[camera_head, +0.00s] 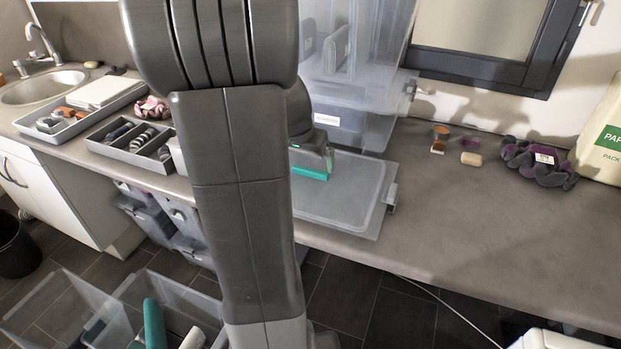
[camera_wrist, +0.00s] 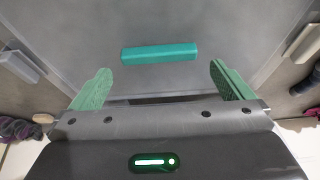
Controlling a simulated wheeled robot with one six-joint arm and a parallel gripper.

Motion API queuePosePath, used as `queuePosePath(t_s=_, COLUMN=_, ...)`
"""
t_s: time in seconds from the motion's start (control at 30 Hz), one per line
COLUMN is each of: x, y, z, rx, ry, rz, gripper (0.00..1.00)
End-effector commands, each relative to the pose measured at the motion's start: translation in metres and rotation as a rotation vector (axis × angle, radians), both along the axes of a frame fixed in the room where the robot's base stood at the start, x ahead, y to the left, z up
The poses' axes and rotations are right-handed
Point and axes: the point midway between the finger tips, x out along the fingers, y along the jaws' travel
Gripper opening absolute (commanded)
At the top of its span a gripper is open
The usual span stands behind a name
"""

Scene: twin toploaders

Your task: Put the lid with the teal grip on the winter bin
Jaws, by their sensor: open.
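The translucent lid (camera_head: 355,205) lies flat on the counter, its front edge near the counter's front edge. Its teal grip (camera_head: 309,172) is partly hidden by my arm in the head view. In the wrist view the teal grip (camera_wrist: 160,53) is a bar across the grey lid (camera_wrist: 160,20). My gripper (camera_head: 325,158) is above the lid near the grip. In the wrist view its green fingers (camera_wrist: 160,72) are spread wide with nothing between them, and the grip appears just beyond the fingertips. A labelled translucent bin (camera_head: 355,128) stands behind the lid; I cannot read its label.
Grey trays (camera_head: 135,140) with small items stand left on the counter (camera_head: 470,235). A purple scrunchie-like bundle (camera_head: 540,163) and small blocks (camera_head: 471,158) lie right. Open clear bins (camera_head: 60,310) stand below at the left. The counter's right front is clear.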

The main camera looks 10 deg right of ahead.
Motion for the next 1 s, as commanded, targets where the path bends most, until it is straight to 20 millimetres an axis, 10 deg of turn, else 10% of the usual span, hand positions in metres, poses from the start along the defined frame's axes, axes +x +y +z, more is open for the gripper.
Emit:
queuePosePath(t_s=0.6, x=0.012, y=-0.01, z=-0.04, rx=0.0, ry=0.0, rz=0.0, gripper=1.0)
queuePosePath(t_s=0.8, x=0.012, y=-0.01, z=-0.039, rx=0.0, ry=0.0, rz=0.0, gripper=0.63)
queuePosePath(t_s=1.0, x=0.012, y=-0.01, z=-0.039, rx=0.0, ry=0.0, rz=0.0, gripper=0.59)
